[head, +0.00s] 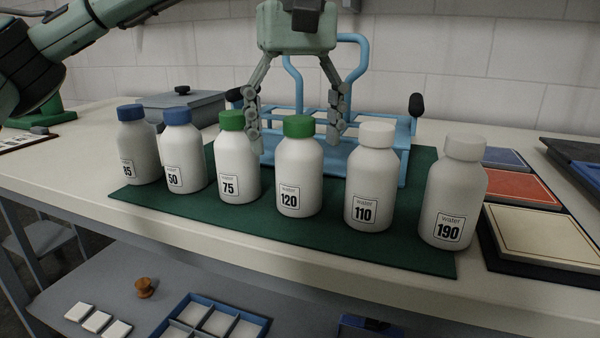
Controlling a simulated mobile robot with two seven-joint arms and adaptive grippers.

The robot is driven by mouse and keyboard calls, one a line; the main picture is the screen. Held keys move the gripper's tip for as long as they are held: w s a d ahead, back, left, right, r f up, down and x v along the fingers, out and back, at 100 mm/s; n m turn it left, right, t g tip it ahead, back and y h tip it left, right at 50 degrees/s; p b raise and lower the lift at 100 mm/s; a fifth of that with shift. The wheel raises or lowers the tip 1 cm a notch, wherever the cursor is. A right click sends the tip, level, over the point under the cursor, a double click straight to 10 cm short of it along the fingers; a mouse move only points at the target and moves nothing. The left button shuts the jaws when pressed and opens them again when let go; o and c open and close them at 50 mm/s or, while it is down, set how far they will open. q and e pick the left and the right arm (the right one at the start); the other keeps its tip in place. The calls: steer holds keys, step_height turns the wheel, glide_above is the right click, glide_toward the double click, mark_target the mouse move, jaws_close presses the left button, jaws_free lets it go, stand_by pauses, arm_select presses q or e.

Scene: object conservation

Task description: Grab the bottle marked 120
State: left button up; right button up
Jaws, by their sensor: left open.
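The bottle marked 120 (299,172) is white with a green cap and stands upright on the dark green mat (400,247), in a row with the other bottles. My left gripper (296,142) is open above and behind this bottle, fingers pointing down. One finger shows on each side of the green cap, the left one between the 75 and 120 bottles, the right one between 120 and 110. I cannot tell whether the fingers touch it. My right gripper is not in view.
The bottle marked 75 (233,160) and the bottle marked 110 (370,180) stand close on either side. Bottles 85 (137,150), 50 (182,155) and 190 (452,195) are farther out. A blue rack (408,135) stands behind. Coloured panels (520,190) lie at right.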

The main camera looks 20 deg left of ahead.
mark_target(299, 182)
arm_select(q)
steer(key=f, duration=0.7)
steer(key=shift+s+d, duration=0.2)
steer(key=shift+c, duration=0.6)
steer(key=c, duration=1.2)
